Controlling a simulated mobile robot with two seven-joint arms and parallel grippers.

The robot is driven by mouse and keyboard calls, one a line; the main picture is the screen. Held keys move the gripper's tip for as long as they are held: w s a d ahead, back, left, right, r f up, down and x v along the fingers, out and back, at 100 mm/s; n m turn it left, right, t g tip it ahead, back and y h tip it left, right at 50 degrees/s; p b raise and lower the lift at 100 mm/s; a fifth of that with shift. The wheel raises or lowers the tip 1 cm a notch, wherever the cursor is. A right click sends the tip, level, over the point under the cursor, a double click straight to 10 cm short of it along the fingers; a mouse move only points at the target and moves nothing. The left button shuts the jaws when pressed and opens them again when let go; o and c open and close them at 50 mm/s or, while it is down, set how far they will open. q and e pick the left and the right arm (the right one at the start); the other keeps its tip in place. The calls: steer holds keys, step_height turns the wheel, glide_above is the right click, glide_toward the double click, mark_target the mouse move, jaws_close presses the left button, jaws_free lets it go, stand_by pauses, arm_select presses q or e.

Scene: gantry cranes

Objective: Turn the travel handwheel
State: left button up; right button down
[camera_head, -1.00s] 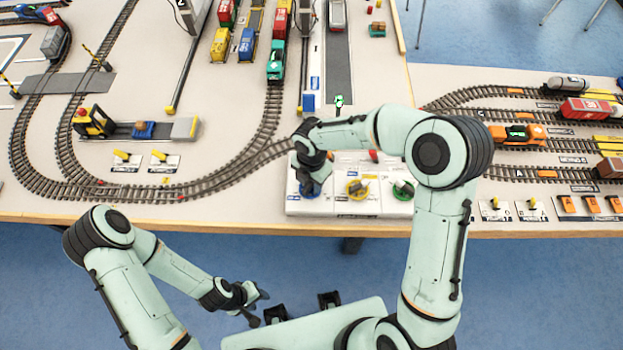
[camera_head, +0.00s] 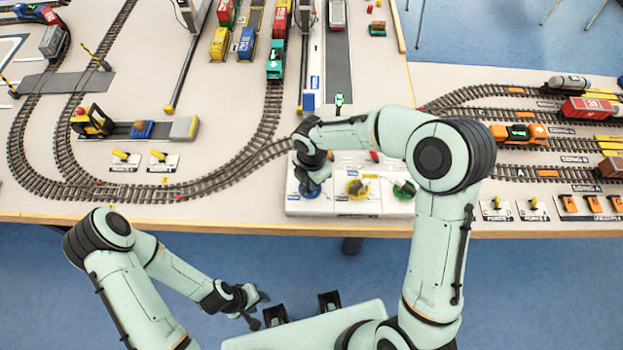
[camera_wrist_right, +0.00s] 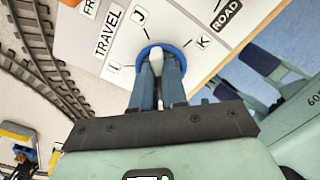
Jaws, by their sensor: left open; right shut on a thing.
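The travel handwheel is a blue wheel (camera_wrist_right: 186,57) with a white grip, beside the printed word TRAVEL in the right wrist view. Letters I, J and K stand around it. In the head view the blue wheel (camera_head: 309,191) is at the left end of a white panel (camera_head: 335,208), partly hidden by my right gripper. My right gripper (camera_wrist_right: 158,70) points down at the wheel, its two fingers shut around the white grip. My left gripper (camera_head: 259,309) is open and empty, low in front of the table and away from the panel.
A yellow wheel (camera_head: 357,189) and a green wheel (camera_head: 404,190) sit on the same panel, right of the blue one. Curved tracks (camera_head: 215,182) run close on the left. The table's wooden front edge (camera_head: 180,220) lies between the panel and my body.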

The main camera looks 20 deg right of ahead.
steer(key=m+b, duration=0.2)
steer(key=m, duration=0.4)
steer(key=shift+s, duration=0.2)
arm_select(q)
steer(key=f, duration=0.1)
steer(key=s+f+b, duration=0.1)
steer(key=f, duration=0.1)
steer(key=s+f, duration=0.1)
steer(key=shift+f, duration=0.15)
arm_select(e)
steer(key=m, duration=0.5)
steer(key=shift+s, duration=0.1)
arm_select(q)
steer(key=shift+b, duration=0.3)
arm_select(e)
steer(key=shift+m, duration=0.4)
arm_select(q)
steer(key=shift+s, duration=0.1)
arm_select(e)
steer(key=c, duration=1.2)
jaws_free()
steer(key=shift+o, duration=0.2)
arm_select(q)
steer(key=shift+w+r+p, duration=0.4)
steer(key=shift+r+p, duration=0.35)
steer(key=shift+r, duration=0.05)
arm_select(e)
step_height(320, 180, up, 14)
steer(key=shift+f, duration=0.25)
